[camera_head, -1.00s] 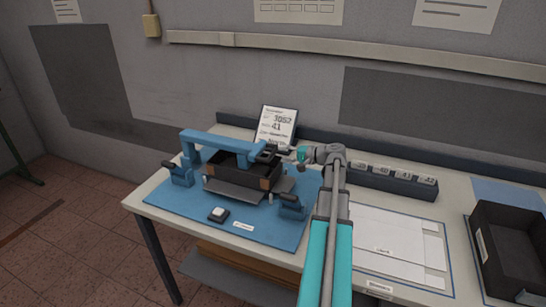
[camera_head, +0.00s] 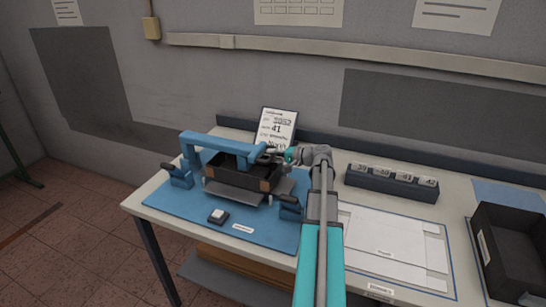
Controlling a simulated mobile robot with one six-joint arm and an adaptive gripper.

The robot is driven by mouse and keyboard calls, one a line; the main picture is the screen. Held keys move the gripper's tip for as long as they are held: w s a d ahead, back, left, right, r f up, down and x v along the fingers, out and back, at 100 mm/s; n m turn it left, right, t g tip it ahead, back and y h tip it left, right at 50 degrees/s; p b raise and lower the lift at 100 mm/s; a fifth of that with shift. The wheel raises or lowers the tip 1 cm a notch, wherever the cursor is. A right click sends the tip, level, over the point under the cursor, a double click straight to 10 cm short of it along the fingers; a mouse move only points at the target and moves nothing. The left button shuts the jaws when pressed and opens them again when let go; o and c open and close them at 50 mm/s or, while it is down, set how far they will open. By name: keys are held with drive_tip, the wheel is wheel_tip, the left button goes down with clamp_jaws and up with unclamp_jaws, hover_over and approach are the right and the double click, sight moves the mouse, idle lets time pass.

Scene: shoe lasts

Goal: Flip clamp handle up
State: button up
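A blue fixture with an overhead bar (camera_head: 225,143) stands on a blue mat (camera_head: 262,239) on the table. Under the bar sits a dark box-like part (camera_head: 228,169). A left clamp with a dark handle (camera_head: 172,168) and a blue base (camera_head: 181,179) stands at the mat's left. A right clamp with a dark handle (camera_head: 287,199) and a blue base (camera_head: 290,211) stands at the front right. Both handles look low, near level. My gripper (camera_head: 268,155) is at the bar's right end, above and behind the right clamp. Its fingers are too small to tell open from shut.
A card (camera_head: 277,128) leans behind the fixture. A dark rack with several size tags (camera_head: 390,186) stands right of my arm. White sheets (camera_head: 385,240) lie in front of it. A black bin (camera_head: 512,250) is at far right. A small button box (camera_head: 218,216) sits on the mat.

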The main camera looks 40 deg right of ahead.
clamp_jaws()
drive_tip(key=shift+r, duration=0.1)
